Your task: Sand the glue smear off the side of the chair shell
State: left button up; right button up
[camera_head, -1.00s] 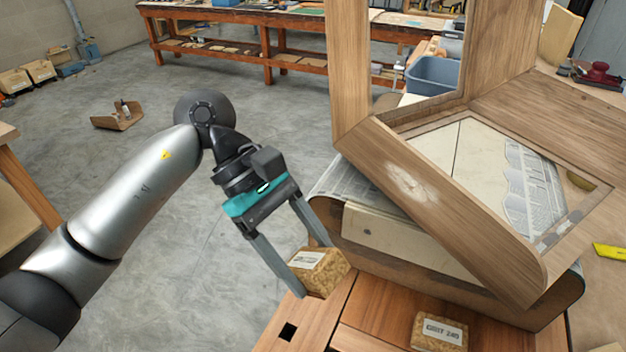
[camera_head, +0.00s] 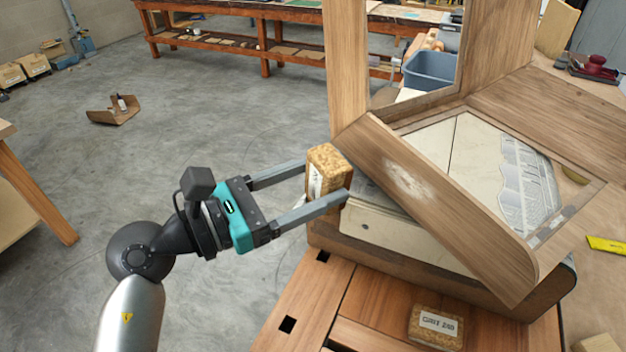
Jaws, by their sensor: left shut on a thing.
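The wooden chair shell (camera_head: 455,222) rests tilted on a block-like form on the bench. The pale glue smear (camera_head: 407,186) shows on its near side face. My left gripper (camera_head: 328,182) is shut on a cork-coloured sanding block (camera_head: 330,160) with a white label. The block is upright, left of the shell's side and close to its left corner; I cannot tell whether it touches. A second block, labelled with a grit number that looks like 240 (camera_head: 436,326), lies on the bench in front. My right gripper is not in view.
The wooden bench top (camera_head: 310,290) has dark square holes and is clear at the front left. A blue-grey bin (camera_head: 432,72) stands behind the shell. A yellow object (camera_head: 607,246) lies at the right. Open concrete floor is at the left.

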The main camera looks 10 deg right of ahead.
aim_at(383, 156)
pick_arm(q)
jog(key=x, duration=0.3)
jog(key=shift+w+d, duration=0.1)
jog(key=shift+d, duration=0.1)
jog(key=shift+x, duration=1.15)
jog(key=shift+x, duration=0.9)
